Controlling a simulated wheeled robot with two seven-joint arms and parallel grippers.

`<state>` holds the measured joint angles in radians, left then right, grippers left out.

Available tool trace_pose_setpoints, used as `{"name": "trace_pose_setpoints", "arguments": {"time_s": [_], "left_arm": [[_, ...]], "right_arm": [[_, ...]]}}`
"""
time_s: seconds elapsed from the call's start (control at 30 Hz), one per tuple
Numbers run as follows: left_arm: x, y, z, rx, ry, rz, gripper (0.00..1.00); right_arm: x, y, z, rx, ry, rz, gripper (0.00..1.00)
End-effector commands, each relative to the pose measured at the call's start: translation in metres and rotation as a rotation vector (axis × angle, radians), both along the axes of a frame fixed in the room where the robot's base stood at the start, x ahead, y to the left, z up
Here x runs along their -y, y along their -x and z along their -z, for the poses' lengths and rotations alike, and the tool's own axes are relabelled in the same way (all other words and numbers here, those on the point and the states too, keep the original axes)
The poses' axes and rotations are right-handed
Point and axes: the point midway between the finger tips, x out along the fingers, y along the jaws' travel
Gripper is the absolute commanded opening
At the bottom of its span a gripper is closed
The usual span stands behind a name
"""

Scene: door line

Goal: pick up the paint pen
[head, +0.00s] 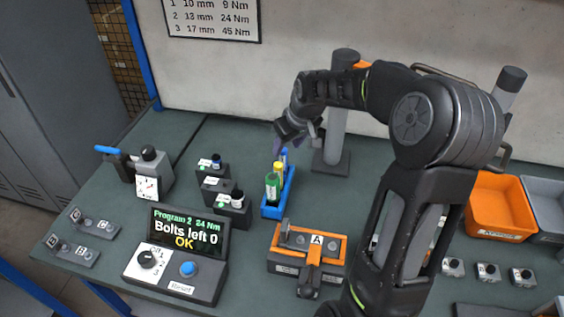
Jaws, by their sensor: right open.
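A blue holder (277,205) stands on the green bench near the middle. A slim yellow-topped item (279,168), which looks like the paint pen, stands upright in it, beside a green item with a pale label (272,188). My right gripper (283,147) is open, just above and behind the holder, its fingers close to the pen's top. A small blue part shows between them and the holder; I cannot tell whether they touch. My left gripper is out of view.
A display unit (188,235) reads "Bolts left 0 OK". Small dark stands with bottles (235,203) are left of the holder. An orange-and-black fixture marked A (306,255) is in front. An orange bin (497,207) is at the right. A grey post (335,130) stands behind.

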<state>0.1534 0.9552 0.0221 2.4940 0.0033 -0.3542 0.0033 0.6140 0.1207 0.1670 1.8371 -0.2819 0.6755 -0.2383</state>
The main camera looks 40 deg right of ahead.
Motion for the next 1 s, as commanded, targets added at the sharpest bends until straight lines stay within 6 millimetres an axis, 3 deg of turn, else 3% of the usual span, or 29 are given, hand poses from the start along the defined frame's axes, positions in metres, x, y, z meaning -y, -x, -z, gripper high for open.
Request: {"name": "trace_pose_setpoints", "arguments": {"time_s": [0.2, 0.63, 1.0], "left_arm": [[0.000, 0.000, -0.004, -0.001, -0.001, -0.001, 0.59], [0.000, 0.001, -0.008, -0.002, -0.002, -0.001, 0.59], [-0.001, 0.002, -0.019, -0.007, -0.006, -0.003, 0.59]], "right_arm": [[0.001, -0.008, 0.019, -0.002, -0.002, 0.001, 0.48], [0.002, -0.011, 0.028, -0.003, -0.002, 0.001, 0.48], [0.005, -0.027, 0.069, -0.001, -0.001, 0.000, 0.48]]}}
